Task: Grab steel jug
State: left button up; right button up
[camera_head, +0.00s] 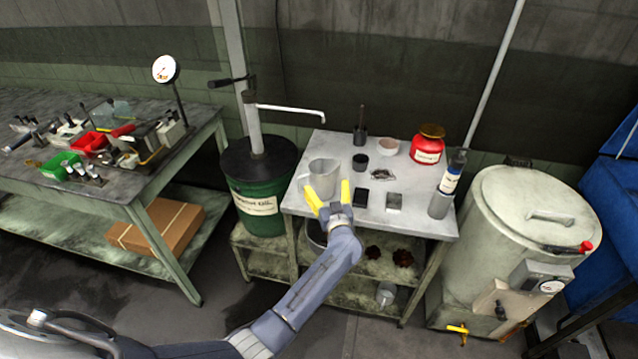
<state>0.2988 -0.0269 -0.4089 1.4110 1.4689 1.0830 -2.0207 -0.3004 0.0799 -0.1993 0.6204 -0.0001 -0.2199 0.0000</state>
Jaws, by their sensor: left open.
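The steel jug (322,172) is a light grey vessel standing upright near the left side of the small table's top. My left gripper (329,197) has yellow fingertips spread apart. It is at the table's front left, just in front of the jug in the picture, and its fingers overlap the jug's lower part. I cannot tell whether they touch it. My left arm reaches up from the bottom left. My right gripper is not in view.
The small table (424,219) also holds a red jar (427,150), a bottle (447,184), a dark cup (360,162), a black block (361,197) and a grey block (394,202). A green oil drum (257,203) stands close on the left. A pale tank (500,230) stands on the right.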

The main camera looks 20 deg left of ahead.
aim_at(319, 169)
pick_arm(q)
jog(key=shift+x, duration=2.45)
jog(key=shift+s+a, duration=0.1)
jog(key=shift+a, duration=0.05)
jog(key=shift+r, duration=0.1)
jog(key=c, duration=1.1)
jog(key=shift+r, duration=0.1)
